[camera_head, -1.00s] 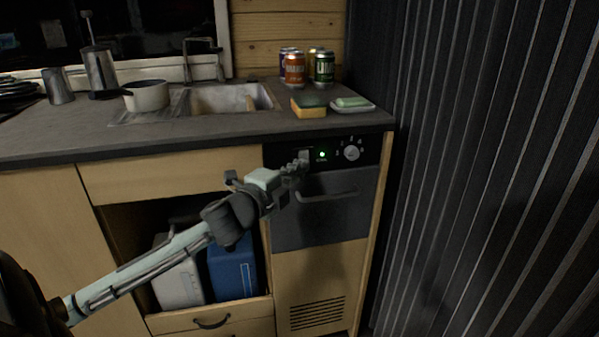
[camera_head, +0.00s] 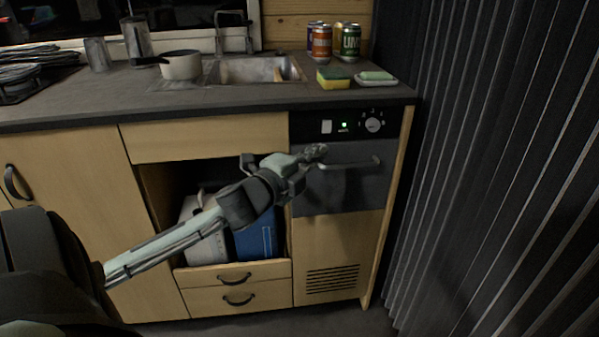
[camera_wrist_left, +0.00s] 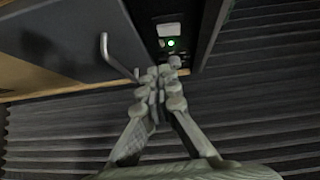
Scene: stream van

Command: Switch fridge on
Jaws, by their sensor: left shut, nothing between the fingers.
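The fridge (camera_head: 340,192) is a dark grey front with a bar handle (camera_head: 350,164), built into the wooden counter unit. Above it is a black control panel (camera_head: 358,126) with a pale rocker switch (camera_head: 326,127), a lit green light (camera_head: 344,125) and a round knob (camera_head: 374,125). My left gripper (camera_head: 316,152) is shut and empty, in front of the fridge just below the switch. In the left wrist view the closed fingertips (camera_wrist_left: 166,72) show near the switch (camera_wrist_left: 169,29) and the green light (camera_wrist_left: 171,43); contact is not visible. My right gripper is not in view.
The countertop (camera_head: 230,97) overhangs the panel. On it stand cans (camera_head: 321,42), a sponge (camera_head: 333,79), a soap dish (camera_head: 376,79), and a pot (camera_head: 181,65) beside the sink (camera_head: 258,70). A ribbed dark curtain (camera_head: 490,170) closes off the right side.

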